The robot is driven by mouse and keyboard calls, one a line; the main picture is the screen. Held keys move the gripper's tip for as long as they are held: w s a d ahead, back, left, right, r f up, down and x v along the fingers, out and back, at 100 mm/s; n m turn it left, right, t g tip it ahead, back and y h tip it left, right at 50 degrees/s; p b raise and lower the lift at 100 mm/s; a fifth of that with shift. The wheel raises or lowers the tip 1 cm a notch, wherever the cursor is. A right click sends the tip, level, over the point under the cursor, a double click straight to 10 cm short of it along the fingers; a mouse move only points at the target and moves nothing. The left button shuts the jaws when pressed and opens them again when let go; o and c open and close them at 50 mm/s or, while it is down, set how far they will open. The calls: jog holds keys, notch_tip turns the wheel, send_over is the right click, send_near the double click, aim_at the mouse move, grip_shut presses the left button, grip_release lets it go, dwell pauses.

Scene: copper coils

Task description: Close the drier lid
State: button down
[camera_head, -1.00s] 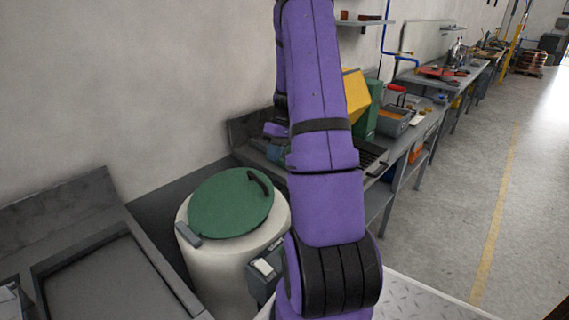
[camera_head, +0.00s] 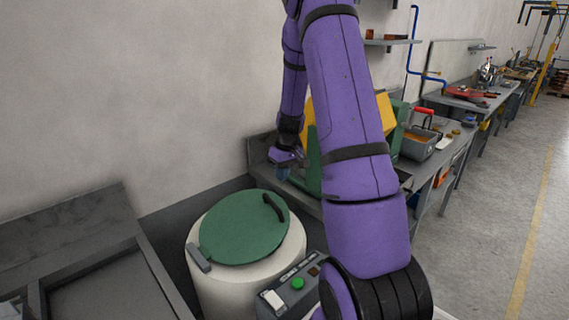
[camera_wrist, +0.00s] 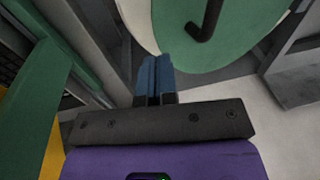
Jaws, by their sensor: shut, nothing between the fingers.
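The drier (camera_head: 245,287) is a pale round drum standing against the wall in the head view. Its green lid (camera_head: 243,228) lies flat over the top, with a black handle at the right and a grey hinge piece at the left. The lid also shows in the wrist view (camera_wrist: 240,30), with its dark handle near the top. My gripper (camera_head: 284,172) is beyond the drum, to the right of the lid and apart from it. In the wrist view its blue fingers (camera_wrist: 155,75) are together and empty, just short of the drum's rim.
A control box with a green button (camera_head: 298,283) stands at the drum's right. A grey bench or tray (camera_head: 75,250) is at the left. A workbench with yellow and green equipment (camera_head: 385,110) and a grey bin (camera_head: 417,145) runs along the wall behind my arm. The floor at right is clear.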

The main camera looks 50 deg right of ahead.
aim_at(278, 197)
jog(key=f, duration=0.4)
jog(key=a+f, duration=0.1)
jog(key=f, duration=0.1)
jog(key=shift+w+f, duration=0.25)
jog(key=shift+f, duration=0.15)
